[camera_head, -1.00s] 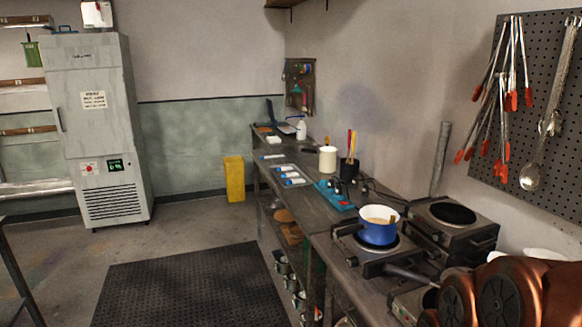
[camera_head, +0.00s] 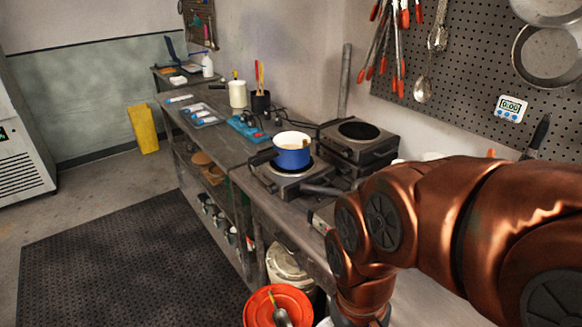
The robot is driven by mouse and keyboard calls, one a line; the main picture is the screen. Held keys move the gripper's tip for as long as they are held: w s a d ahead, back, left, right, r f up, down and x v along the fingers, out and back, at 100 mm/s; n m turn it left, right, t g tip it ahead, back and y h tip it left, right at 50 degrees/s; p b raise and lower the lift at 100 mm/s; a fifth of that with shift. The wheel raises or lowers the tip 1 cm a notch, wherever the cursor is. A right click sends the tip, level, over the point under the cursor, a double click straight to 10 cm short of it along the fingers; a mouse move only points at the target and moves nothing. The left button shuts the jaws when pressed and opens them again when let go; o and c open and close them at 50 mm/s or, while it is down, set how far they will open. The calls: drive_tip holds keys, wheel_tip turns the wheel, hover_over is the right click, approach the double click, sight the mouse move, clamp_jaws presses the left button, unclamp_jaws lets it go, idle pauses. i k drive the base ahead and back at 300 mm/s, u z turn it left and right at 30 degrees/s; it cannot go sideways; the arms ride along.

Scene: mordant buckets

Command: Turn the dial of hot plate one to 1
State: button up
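Two hot plates stand on the metal bench. The front hot plate (camera_head: 282,187) carries a blue pot (camera_head: 292,156) with pale contents. The other hot plate (camera_head: 366,151) is behind it to the right, with a bare dark burner. No label shows which of them is hot plate one. I cannot make out any dial or its setting at this size. My copper-coloured arm fills the right side and comes down in front of the bench. My gripper is out of the frame.
The bench (camera_head: 215,130) runs to the back with a blue-green power strip (camera_head: 247,128), a black tool cup (camera_head: 260,103) and a white container (camera_head: 238,94). The dark floor mat (camera_head: 110,255) is clear.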

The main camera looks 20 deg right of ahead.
sight(273, 189)
drive_tip(key=z, duration=0.5)
drive_tip(key=k, duration=1.05)
drive_tip(key=u, duration=0.7)
drive_tip(key=i, duration=0.8)
drive_tip(key=u, duration=0.6)
drive_tip(key=i, duration=0.75)
drive_tip(key=z, duration=0.15)
